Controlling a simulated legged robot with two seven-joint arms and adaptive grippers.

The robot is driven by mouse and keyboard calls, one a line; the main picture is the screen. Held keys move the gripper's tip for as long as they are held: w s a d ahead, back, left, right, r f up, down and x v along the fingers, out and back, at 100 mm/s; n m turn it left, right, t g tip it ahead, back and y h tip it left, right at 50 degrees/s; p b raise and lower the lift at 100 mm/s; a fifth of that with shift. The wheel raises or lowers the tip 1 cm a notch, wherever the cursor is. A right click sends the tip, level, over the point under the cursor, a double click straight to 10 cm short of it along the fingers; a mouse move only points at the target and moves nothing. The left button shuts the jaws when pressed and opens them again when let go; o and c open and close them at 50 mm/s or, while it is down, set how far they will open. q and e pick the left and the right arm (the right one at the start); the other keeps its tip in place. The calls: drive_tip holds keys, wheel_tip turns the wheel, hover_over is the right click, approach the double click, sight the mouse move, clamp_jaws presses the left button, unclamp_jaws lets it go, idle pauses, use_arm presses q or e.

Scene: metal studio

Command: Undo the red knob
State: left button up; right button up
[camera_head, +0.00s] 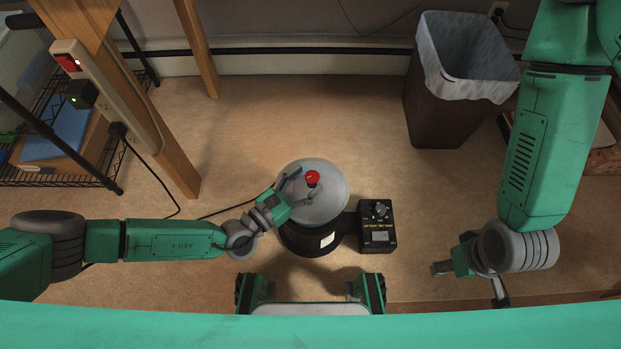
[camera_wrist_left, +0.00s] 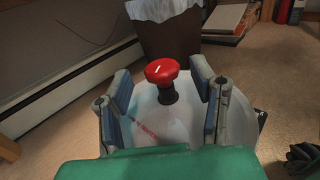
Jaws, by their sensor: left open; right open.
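The red knob (camera_head: 312,177) stands on top of a round pot with a pale metal lid (camera_head: 325,205) and a dark lower body. In the left wrist view the red knob (camera_wrist_left: 162,72) has a white mark and sits on a short black stem. My left gripper (camera_head: 293,183) is open over the lid, just left of the knob. In the left wrist view its fingers (camera_wrist_left: 163,100) stand on either side of the knob and stem, with gaps on both sides. My right gripper (camera_head: 468,285) is open and empty, off to the right, away from the pot.
A black control box (camera_head: 376,226) with its own dial is attached at the pot's right. A lined waste bin (camera_head: 440,110) stands at the back right. A wooden post with a power strip (camera_head: 110,100) and a wire shelf (camera_head: 60,180) are at the left. Carpet between is clear.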

use_arm(q)
drive_tip(key=shift+x, duration=1.05)
drive_tip(key=shift+s, duration=0.1)
drive_tip(key=shift+c, duration=0.3)
clamp_jaws()
